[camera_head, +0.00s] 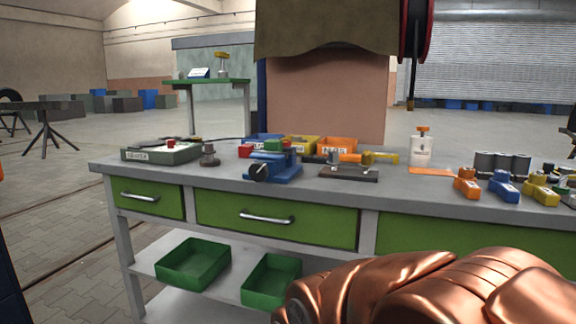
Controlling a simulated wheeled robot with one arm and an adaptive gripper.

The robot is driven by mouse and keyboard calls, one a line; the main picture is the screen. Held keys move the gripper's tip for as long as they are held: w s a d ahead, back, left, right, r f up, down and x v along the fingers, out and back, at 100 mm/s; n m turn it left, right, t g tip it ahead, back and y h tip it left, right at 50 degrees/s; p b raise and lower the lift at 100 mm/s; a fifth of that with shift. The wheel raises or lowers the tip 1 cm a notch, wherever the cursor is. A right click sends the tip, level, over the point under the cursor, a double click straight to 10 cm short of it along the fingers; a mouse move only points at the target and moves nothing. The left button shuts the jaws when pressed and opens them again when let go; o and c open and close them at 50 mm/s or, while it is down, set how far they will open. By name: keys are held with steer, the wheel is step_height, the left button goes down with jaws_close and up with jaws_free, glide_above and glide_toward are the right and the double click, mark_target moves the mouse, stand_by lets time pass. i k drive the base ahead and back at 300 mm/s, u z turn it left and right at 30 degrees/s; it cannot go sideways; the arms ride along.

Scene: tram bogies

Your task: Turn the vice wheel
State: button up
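A small blue vice (278,168) stands on the grey workbench top, left of the middle. Its dark round vice wheel (258,172) is on the front left side of the vice, facing the bench's near edge. A green piece and a red piece show close behind the vice. Copper-coloured parts of my arm fill the bottom right of the head view, in front of the bench. My gripper's fingers do not show, and nothing of mine touches the vice or its wheel.
The workbench (225,187) has green drawers and a lower shelf with green bins (194,263). A grey-green box (161,151) lies left of the vice. A dark plate (348,174), yellow-handled tool and white bottle (421,149) are to its right. The bench's front edge is bare before the vice.

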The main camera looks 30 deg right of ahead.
mark_target(258, 171)
steer(key=u, duration=0.55)
steer(key=k, duration=1.2)
steer(key=u, duration=0.45)
steer(key=i, duration=0.8)
steer(key=u, duration=0.4)
